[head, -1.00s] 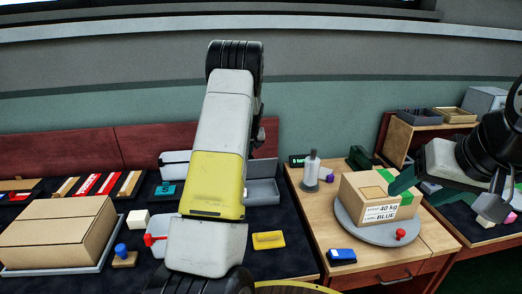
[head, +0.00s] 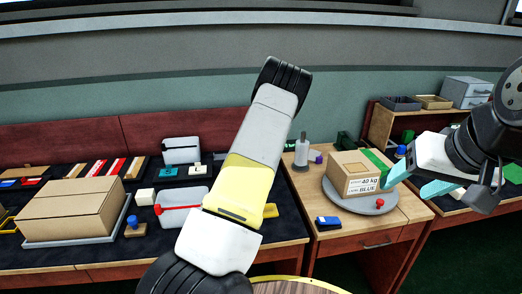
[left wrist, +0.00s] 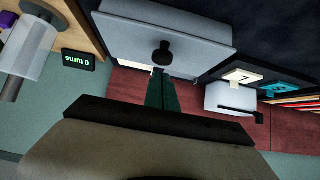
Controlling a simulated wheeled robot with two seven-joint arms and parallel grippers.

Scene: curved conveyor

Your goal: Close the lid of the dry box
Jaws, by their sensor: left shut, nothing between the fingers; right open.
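A pale grey box or lid with a black knob (left wrist: 190,32) fills the top middle of the left wrist view; it appears to be the dry box. I cannot tell its lid angle. In the head view my left arm hides most of that spot. My left gripper (left wrist: 163,96) shows dark green fingers, shut and empty, pointing at the grey panel close to the knob; contact cannot be told. The head view hides this gripper behind the arm. My right gripper (head: 414,181) is open and empty, beside the cardboard box on the turntable.
A white box with a red latch (head: 182,196), a white case (head: 181,150) and a large carton (head: 70,208) stand on the dark left table. A labelled carton (head: 350,180) sits on a round turntable (head: 373,205). A "0 turns" display (left wrist: 77,59) is near the grey box.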

